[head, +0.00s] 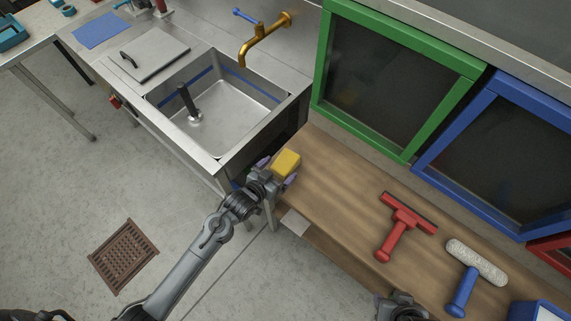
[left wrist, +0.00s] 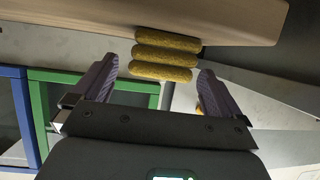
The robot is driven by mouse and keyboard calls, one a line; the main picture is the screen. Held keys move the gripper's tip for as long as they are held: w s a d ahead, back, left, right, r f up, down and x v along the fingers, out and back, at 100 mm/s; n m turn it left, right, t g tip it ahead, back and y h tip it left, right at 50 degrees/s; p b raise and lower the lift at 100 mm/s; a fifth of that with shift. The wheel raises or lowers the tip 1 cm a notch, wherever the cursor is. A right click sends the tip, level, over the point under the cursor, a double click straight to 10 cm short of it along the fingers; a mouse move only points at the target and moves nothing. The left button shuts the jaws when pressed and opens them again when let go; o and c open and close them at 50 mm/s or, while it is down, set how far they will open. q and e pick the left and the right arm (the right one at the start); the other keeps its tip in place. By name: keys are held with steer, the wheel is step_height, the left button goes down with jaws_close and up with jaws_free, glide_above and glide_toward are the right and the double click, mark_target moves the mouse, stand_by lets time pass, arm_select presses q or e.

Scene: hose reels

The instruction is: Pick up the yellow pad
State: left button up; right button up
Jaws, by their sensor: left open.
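The yellow pad (head: 287,162) is at the left end of the wooden bench, beside the sink's corner. In the left wrist view the yellow pad (left wrist: 166,57) shows as three stacked ribbed yellow rolls against the bench edge. My left gripper (head: 276,171) is at the pad, with its purple fingers open. In the wrist view the fingers of my left gripper (left wrist: 159,72) stand apart, one to each side of the pad, with a gap on both sides. A dark part of my right arm shows at the bottom edge of the head view; its jaws cannot be made out.
The wooden bench (head: 335,190) also holds a red squeegee (head: 404,222) and a blue-handled roller (head: 472,268). Green (head: 415,143) and blue (head: 435,172) framed panels stand behind it. The steel sink (head: 222,110) with a brass tap (head: 262,38) is at the left. The floor is mostly clear.

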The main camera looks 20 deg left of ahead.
mark_target(285, 164)
arm_select(q)
steer(key=b+x, duration=0.1)
steer(key=x, duration=0.4)
steer(key=shift+f, duration=0.1)
steer(key=shift+s, duration=0.1)
steer(key=c, duration=1.1)
steer(key=shift+o, duration=0.2)
